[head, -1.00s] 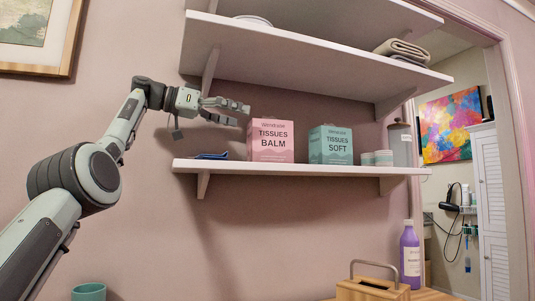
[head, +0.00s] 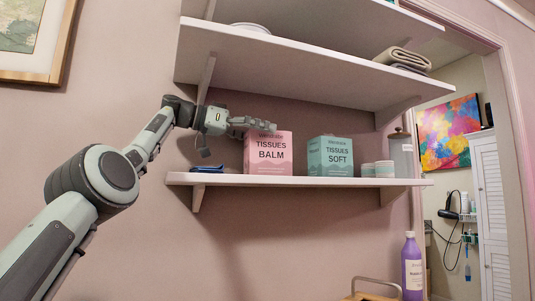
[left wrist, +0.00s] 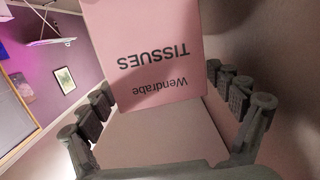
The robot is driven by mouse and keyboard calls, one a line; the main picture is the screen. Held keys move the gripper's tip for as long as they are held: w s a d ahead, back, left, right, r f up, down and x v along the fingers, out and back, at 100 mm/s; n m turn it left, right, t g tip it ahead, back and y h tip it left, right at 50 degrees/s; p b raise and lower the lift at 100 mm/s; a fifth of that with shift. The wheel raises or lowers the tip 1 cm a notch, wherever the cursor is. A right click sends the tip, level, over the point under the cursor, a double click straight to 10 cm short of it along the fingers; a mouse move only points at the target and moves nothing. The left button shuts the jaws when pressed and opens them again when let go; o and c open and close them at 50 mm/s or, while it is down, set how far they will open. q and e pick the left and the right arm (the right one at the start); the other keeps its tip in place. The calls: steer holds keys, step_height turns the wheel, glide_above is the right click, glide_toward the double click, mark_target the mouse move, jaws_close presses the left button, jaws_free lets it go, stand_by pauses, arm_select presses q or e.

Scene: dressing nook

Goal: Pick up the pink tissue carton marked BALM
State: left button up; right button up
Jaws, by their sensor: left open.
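The pink tissue carton marked BALM (head: 268,155) stands upright on the lower wall shelf (head: 300,182). My left gripper (head: 252,125) is at the carton's upper left, its fingers overlapping the top edge in the head view. In the left wrist view my open left gripper (left wrist: 165,105) has a finger on either side of the pink carton (left wrist: 150,50), which appears upside down with "TISSUES" readable. I cannot tell whether the fingers touch it. My right gripper is not in view.
A teal carton marked SOFT (head: 330,156) stands just right of the pink one, with small jars (head: 377,169) and a grey canister (head: 401,155) beyond. A dark blue item (head: 207,169) lies to its left. An upper shelf (head: 300,65) hangs above. A purple bottle (head: 412,265) stands below.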

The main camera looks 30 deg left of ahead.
arm_select(q)
steer(key=shift+c, duration=0.2)
steer(key=c, duration=1.8)
steer(key=shift+r, duration=0.1)
